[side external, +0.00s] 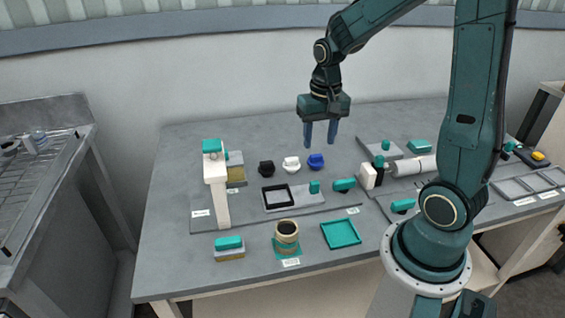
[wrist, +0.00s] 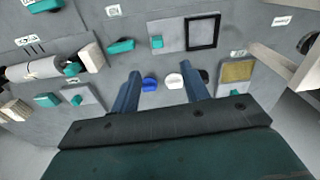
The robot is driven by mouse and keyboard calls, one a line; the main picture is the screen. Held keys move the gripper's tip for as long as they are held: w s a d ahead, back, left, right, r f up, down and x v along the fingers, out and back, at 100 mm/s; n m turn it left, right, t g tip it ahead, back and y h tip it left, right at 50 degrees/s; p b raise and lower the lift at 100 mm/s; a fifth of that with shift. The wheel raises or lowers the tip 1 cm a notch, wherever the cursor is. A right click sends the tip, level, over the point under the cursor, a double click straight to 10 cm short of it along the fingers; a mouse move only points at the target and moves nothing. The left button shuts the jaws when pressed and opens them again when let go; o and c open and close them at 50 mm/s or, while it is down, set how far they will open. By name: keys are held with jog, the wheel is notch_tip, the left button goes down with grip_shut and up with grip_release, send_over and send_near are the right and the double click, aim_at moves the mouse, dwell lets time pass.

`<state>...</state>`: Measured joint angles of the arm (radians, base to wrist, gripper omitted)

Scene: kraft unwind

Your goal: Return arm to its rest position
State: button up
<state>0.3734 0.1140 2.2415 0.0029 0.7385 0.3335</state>
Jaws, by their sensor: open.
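My gripper (side external: 320,134) hangs above the back middle of the grey table (side external: 180,150), its two blue fingers pointing down and apart, with nothing between them. In the wrist view my gripper (wrist: 160,84) also shows open. A blue cup-like piece (side external: 316,161) is on the table below the fingers. A white one (side external: 291,164) and a black one (side external: 266,169) stand in a row to its left. In the wrist view the blue piece (wrist: 149,84) and the white piece (wrist: 174,81) appear between the fingers, well below them; the black one is partly hidden by a finger.
A white post with a teal top (side external: 216,185) stands at left. A black frame (side external: 278,195), a brown-banded cup (side external: 287,238) and a teal tray (side external: 341,233) are at the front. A white roll (side external: 405,167) lies at right. The air around the gripper is clear.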

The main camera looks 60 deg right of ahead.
jog(key=s+a+r+n+t, duration=0.5)
jog(key=s+a+r+n, duration=0.3)
jog(key=s+a+r, duration=0.3)
jog(key=shift+s+a+r, duration=0.4)
jog(key=shift+s+r, duration=0.2)
jog(key=shift+r, duration=0.1)
jog(key=shift+w, duration=0.1)
dwell(0.7)
